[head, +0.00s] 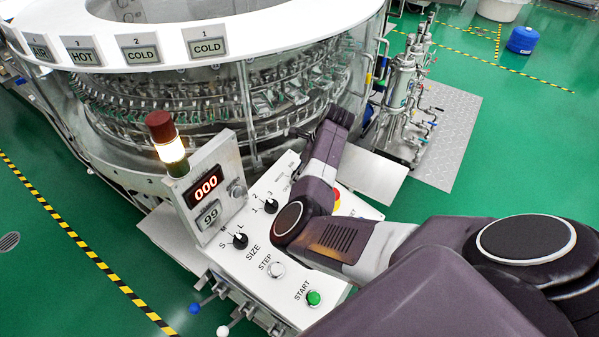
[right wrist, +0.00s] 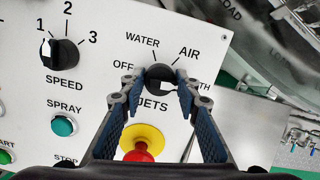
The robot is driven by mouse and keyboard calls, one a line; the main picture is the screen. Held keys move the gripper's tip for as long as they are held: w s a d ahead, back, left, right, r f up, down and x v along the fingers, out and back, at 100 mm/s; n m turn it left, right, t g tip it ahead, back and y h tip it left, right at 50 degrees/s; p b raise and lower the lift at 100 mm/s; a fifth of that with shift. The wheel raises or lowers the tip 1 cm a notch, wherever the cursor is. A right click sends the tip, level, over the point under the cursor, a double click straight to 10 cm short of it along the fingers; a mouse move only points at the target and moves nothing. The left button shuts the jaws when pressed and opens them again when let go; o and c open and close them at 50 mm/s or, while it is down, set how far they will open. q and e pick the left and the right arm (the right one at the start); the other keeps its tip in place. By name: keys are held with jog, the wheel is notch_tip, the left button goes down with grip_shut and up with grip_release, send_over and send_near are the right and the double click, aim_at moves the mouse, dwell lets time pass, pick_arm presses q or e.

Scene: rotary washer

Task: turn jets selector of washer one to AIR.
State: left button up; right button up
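The black JETS selector knob (right wrist: 160,76) is on the white control panel in the right wrist view. Its printed positions read OFF, WATER, AIR and a partly hidden one ending in "TH". My right gripper (right wrist: 159,92) is open, with one finger on each side of the knob. Small gaps seem to show between fingers and knob. The knob's pointer direction is hard to tell. In the head view my right arm covers the jets knob on the control panel (head: 227,268). My left gripper is not in view.
A yellow-and-red stop button (right wrist: 141,145) lies just below the jets knob, between the fingers. The speed knob (right wrist: 60,52) and teal SPRAY button (right wrist: 63,126) are to the left. A display box (head: 212,190) with a lit signal lamp (head: 167,142) rises from the panel.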

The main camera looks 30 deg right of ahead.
jog(key=shift+c, duration=1.1)
jog(key=shift+r+n+p, duration=0.15)
jog(key=shift+n+p, duration=0.35)
jog(key=shift+p, duration=0.05)
jog(key=shift+n+p, duration=0.9)
jog(key=shift+n, duration=0.3)
jog(key=n+p, duration=0.2)
jog(key=n, duration=0.1)
jog(key=shift+n+g+y, duration=0.3)
pick_arm(q)
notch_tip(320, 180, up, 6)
jog(key=p, duration=0.1)
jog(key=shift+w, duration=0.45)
pick_arm(e)
jog(key=shift+n+g, duration=0.3)
jog(key=shift+n, duration=1.9)
jog(key=o, duration=1.1)
